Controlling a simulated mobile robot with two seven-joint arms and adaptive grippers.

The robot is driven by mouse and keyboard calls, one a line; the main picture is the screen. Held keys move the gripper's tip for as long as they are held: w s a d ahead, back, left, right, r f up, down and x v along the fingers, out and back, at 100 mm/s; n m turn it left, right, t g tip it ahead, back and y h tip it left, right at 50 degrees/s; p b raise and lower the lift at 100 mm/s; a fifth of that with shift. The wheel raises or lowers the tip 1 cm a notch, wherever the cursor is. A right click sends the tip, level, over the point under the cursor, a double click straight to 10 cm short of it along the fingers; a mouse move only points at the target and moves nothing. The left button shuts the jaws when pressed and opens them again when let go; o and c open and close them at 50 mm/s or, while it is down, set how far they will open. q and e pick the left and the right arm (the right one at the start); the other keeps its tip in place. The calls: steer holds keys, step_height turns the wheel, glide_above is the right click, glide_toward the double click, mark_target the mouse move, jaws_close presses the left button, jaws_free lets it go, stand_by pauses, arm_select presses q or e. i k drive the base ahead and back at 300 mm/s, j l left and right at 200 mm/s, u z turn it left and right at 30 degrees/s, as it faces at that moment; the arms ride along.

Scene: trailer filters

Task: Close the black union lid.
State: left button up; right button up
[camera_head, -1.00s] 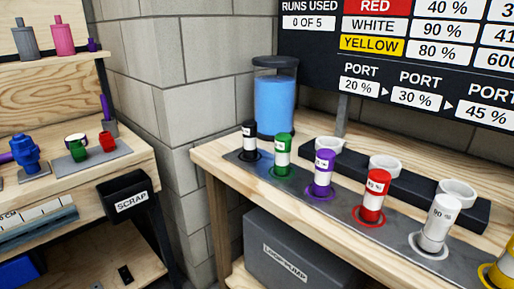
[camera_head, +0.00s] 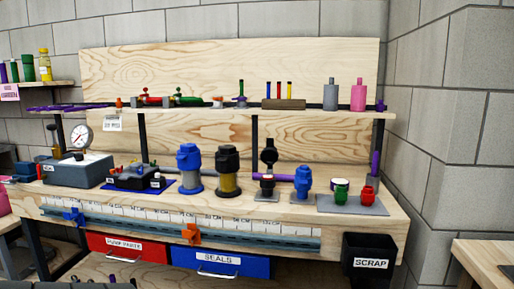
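The black union (camera_head: 267,184) stands on a small plate near the middle right of the workbench in the head view. Its round black lid (camera_head: 269,151) stands raised above the body, so the union looks open. A pale band shows around the body below the lid. Neither of my grippers is in view.
A blue union (camera_head: 302,180) stands just right of the black one, and a black-and-yellow canister (camera_head: 228,172) stands to its left. A shelf (camera_head: 210,115) runs above. A grey tray (camera_head: 336,206) lies to the right. A scrap bin (camera_head: 369,262) hangs at the right front.

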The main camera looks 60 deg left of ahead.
mark_target(270, 155)
steer(key=u, duration=1.8)
steer(key=k+j, duration=0.05)
steer(key=j, duration=0.05)
